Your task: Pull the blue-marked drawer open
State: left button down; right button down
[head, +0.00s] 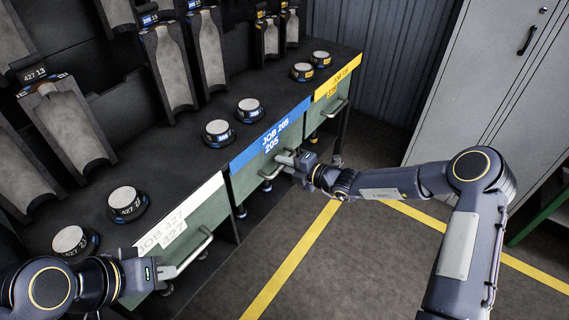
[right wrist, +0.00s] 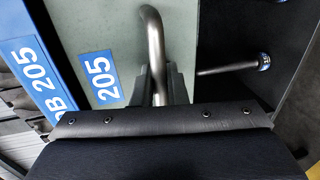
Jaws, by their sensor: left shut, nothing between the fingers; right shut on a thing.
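The blue-marked drawer (head: 243,184) has a green front under a blue "JOB 205" strip (head: 270,135). Its front looks roughly in line with the neighbouring drawers. My right gripper (head: 284,158) is at this drawer, shut on its bar handle (right wrist: 154,45). In the right wrist view the metal handle runs down between the fingers (right wrist: 160,88), beside the blue 205 label (right wrist: 100,79). The fingers partly hide the handle's lower end. My left gripper (head: 168,271) is shut and empty, close to the handle (head: 193,252) of the white-marked drawer.
The white-marked 427 drawer (head: 150,250) is on the left and the yellow-marked drawer (head: 325,112) on the right. Moulds (head: 170,70) and several round pucks (head: 219,132) stand on the bench top. A grey cabinet (head: 450,80) stands right. The floor in front is clear.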

jog(key=f+p+v, duration=0.2)
jog(key=p+v, duration=0.1)
jog(key=v, duration=0.6)
jog(key=f+p+v, duration=0.2)
jog(key=p+v, duration=0.2)
jog(key=v, duration=0.6)
jog(key=d+f+p+v, duration=0.1)
jog(key=p+v, duration=0.3)
jog(key=v, duration=0.5)
jog(key=shift+s+d+f, duration=0.2)
jog(key=shift+s+f, duration=0.2)
jog(key=c, duration=1.5)
grip_release()
jog(key=shift+c, duration=0.2)
jog(key=v, duration=0.7)
jog(key=shift+s+d, duration=0.25)
jog(key=shift+d, duration=0.1)
